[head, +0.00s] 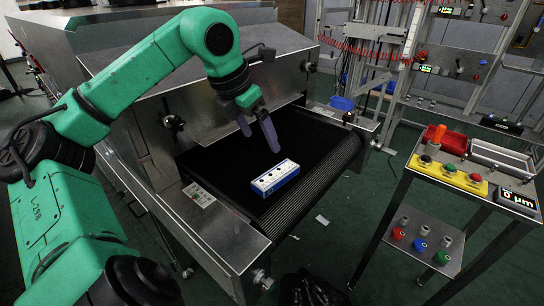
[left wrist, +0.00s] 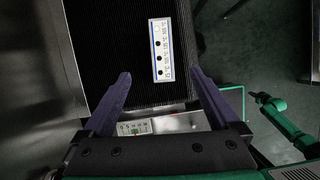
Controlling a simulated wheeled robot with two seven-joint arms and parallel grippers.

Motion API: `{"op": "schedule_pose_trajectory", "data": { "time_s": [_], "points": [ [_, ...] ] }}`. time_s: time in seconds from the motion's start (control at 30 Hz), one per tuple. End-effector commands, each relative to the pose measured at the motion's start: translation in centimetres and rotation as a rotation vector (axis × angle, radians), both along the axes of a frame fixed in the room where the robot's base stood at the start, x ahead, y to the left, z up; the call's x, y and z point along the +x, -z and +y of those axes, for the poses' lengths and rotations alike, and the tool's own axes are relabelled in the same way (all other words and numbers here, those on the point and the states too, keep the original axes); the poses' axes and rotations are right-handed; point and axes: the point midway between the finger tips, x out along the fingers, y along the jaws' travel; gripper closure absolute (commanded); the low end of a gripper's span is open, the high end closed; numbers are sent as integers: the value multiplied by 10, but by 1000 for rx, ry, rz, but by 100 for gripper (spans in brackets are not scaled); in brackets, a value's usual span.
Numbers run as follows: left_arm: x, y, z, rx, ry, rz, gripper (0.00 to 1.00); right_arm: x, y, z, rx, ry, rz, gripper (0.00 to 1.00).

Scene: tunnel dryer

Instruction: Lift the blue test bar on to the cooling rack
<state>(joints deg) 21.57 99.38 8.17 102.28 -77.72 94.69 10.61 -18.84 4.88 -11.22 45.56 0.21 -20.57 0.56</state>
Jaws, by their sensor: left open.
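The test bar (head: 275,178), white on top with blue sides and a row of dark dots, lies on the black dryer belt (head: 215,160) near its outlet end. In the left wrist view the bar (left wrist: 161,48) lies lengthwise just beyond and between the fingertips. My left gripper (head: 259,136) is open and empty, its purple fingers pointing down above the bar, apart from it. The fingers also show in the left wrist view (left wrist: 160,76). I cannot tell which thing is the cooling rack. My right gripper does not show.
A metal cart (head: 410,172) at the right carries a yellow button panel (head: 450,176), a red bin (head: 445,141) and a display reading 0 µm. Coloured knobs sit on its lower shelf (head: 422,240). A metal frame with a red coiled hose (head: 365,50) stands behind. The dryer hood overhangs the belt.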

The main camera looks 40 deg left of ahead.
Motion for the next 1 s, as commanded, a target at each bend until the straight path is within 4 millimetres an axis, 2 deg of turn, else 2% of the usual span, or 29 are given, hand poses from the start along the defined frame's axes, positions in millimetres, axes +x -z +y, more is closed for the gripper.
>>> {"op": "schedule_pose_trajectory", "data": {
  "time_s": [0.13,0.3,0.43,0.57,0.63,0.7,0.8,0.87,1.0],
  "points": [
    [4,13,-1,7,1,2,5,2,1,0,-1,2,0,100],
    [20,53,-3,2,2,4,5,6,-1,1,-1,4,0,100],
    [31,76,-3,4,1,3,5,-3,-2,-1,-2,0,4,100],
    [36,87,-3,6,0,3,5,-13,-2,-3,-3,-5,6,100],
    [39,92,-4,5,0,4,5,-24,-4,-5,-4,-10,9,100],
    [42,95,-4,2,0,4,5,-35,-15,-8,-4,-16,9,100],
    [48,102,-7,-1,3,0,5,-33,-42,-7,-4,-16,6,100],
    [53,120,-6,-4,-1,-3,5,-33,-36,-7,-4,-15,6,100],
    [56,133,-6,3,1,-2,5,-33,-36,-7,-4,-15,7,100]
  ]
}}
